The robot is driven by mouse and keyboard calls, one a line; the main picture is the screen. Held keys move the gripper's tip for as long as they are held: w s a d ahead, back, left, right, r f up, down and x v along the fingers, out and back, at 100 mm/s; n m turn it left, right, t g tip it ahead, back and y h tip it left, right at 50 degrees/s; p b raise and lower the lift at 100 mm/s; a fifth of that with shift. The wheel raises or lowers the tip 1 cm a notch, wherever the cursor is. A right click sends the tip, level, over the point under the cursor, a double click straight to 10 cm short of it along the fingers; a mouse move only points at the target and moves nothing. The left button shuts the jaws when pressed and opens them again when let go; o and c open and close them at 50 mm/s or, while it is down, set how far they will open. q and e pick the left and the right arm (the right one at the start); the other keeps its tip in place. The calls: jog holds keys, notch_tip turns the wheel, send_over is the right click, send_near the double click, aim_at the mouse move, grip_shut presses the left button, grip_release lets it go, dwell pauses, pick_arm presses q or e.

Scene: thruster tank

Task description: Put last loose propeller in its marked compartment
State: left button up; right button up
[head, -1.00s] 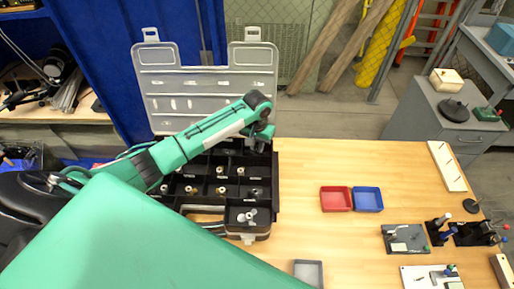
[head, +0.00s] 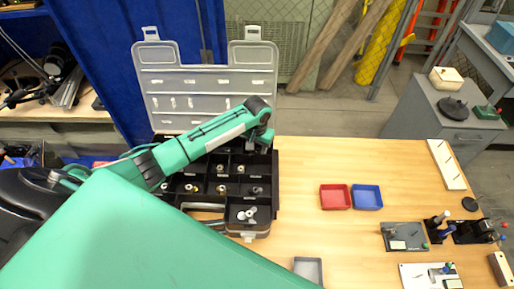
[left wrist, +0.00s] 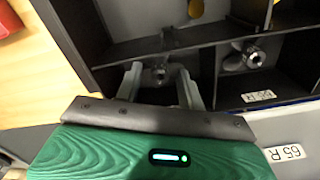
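A black compartment case (head: 274,190) stands open on the table, with several small propellers in its cells. My left gripper (head: 263,138) reaches down into its far right part. In the left wrist view my left gripper (left wrist: 159,76) has its two fingers apart, one on each side of a grey propeller hub (left wrist: 160,71) in a corner cell. A clear gap shows between hub and fingers. Whether the propeller rests on the cell floor cannot be told. My right gripper is not in view.
The clear lid (head: 207,85) stands upright behind the case. A red tray (head: 335,198) and a blue tray (head: 367,198) sit to the right, with a grey tray (head: 309,268) nearer. Fixtures fill the table's right side. Bare wood lies between case and trays.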

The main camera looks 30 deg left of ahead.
pick_arm(q)
notch_tip(320, 180, up, 12)
jog(key=b, duration=0.2)
dwell(0.7)
